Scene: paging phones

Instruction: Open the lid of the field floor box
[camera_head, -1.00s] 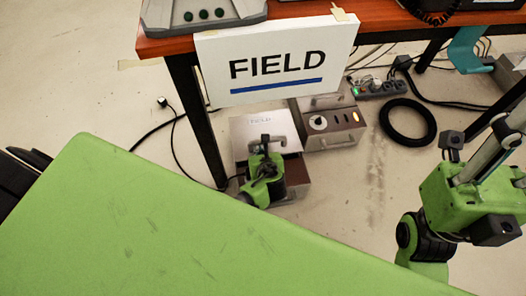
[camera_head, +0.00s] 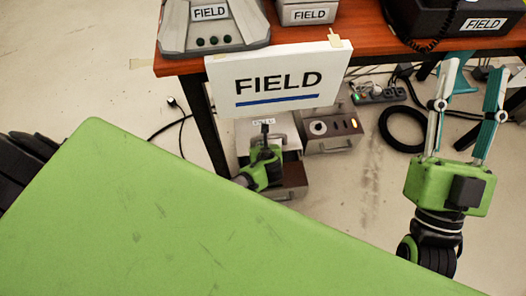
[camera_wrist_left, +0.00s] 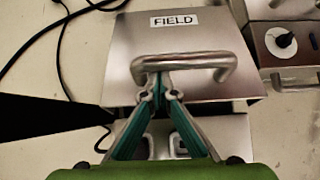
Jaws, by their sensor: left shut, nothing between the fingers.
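The field floor box (camera_head: 290,178) stands on the floor under the table. Its silver lid (camera_wrist_left: 115,60) bears a FIELD label (camera_wrist_left: 174,20) and a bar handle (camera_wrist_left: 205,58). My left gripper (camera_head: 265,128) is at the lid's handle. In the left wrist view its fingertips (camera_wrist_left: 160,88) are together and empty, just below the handle's left part; I cannot tell whether they touch it. Sockets (camera_wrist_left: 182,143) show below the lid's near edge, partly behind the fingers. I cannot tell the lid's exact angle. My right gripper (camera_head: 472,82) is open and empty at the right, away from the box.
A FIELD sign (camera_head: 280,80) hangs from the front of the wooden table (camera_head: 365,57), above the box. A second metal box (camera_head: 330,135) with a knob stands beside it. A power strip (camera_head: 380,94), black coil (camera_head: 403,128) and cables lie behind.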

